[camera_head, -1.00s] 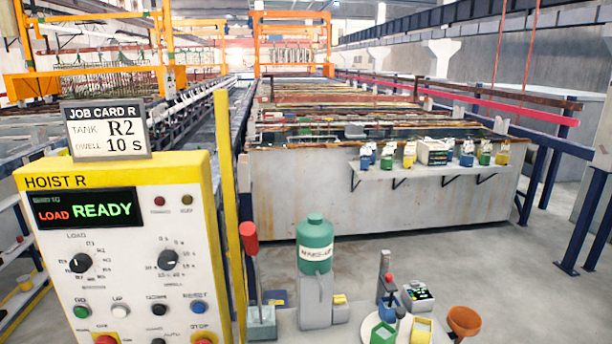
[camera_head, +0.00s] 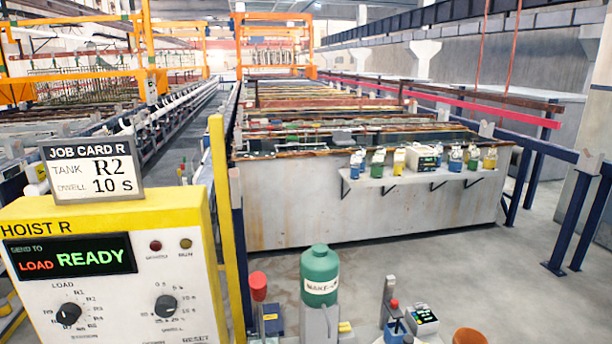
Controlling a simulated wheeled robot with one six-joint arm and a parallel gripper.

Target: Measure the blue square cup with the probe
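A small blue item (camera_head: 395,328) shows at the bottom edge, partly cut off; I cannot tell whether it is a square cup. A grey upright post (camera_head: 389,292) and a red-topped piece (camera_head: 394,304) stand at it; I cannot tell whether either is the probe. Right of them is a small meter-like box (camera_head: 424,317) with a dark display. Several small blue, green and yellow containers stand on a shelf (camera_head: 415,180) on the tank's front, too small to tell their shape. My gripper is not in view.
The hoist console (camera_head: 105,262) fills the lower left, with a job card (camera_head: 92,170) on top. A green make-up bottle (camera_head: 320,275), a red-handled lever (camera_head: 258,287) and an orange-brown bowl (camera_head: 469,337) are in front. Open floor lies before the grey tank (camera_head: 290,205).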

